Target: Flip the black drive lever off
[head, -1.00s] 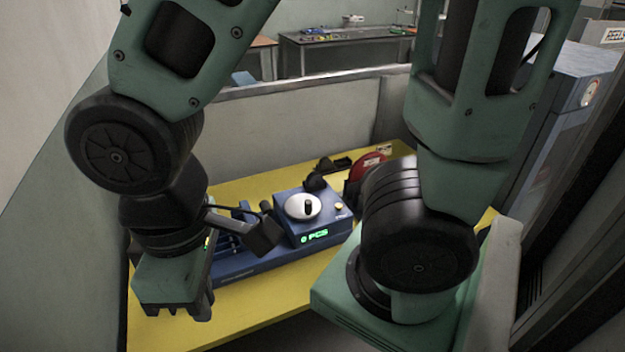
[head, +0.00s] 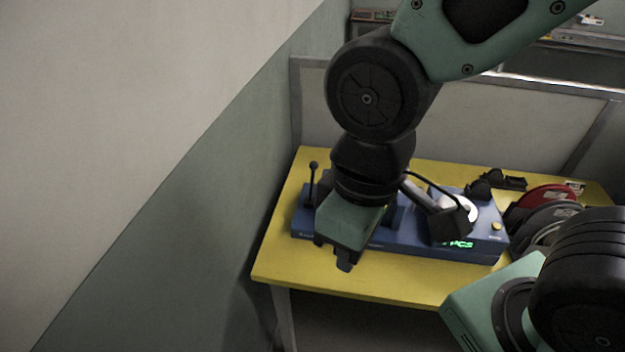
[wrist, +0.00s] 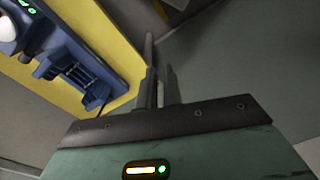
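The black drive lever (head: 313,182) has a round knob and stands near upright at the left end of the blue machine (head: 405,238) in the head view. My gripper (head: 343,262) hangs just right of the lever and nearer the camera, over the machine's front edge, apart from the lever. In the wrist view, its two fingers (wrist: 160,85) lie near each other with nothing seen between them; how far they are parted is unclear. The machine also shows at the upper left of the wrist view (wrist: 82,75); the lever cannot be made out there.
The machine stands on a yellow table (head: 400,285). A wall (head: 215,200) rises close to the table's left side. A white dial (head: 462,208) sits on the machine's right part, with red and dark round parts (head: 545,205) beyond it. The table's front strip is clear.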

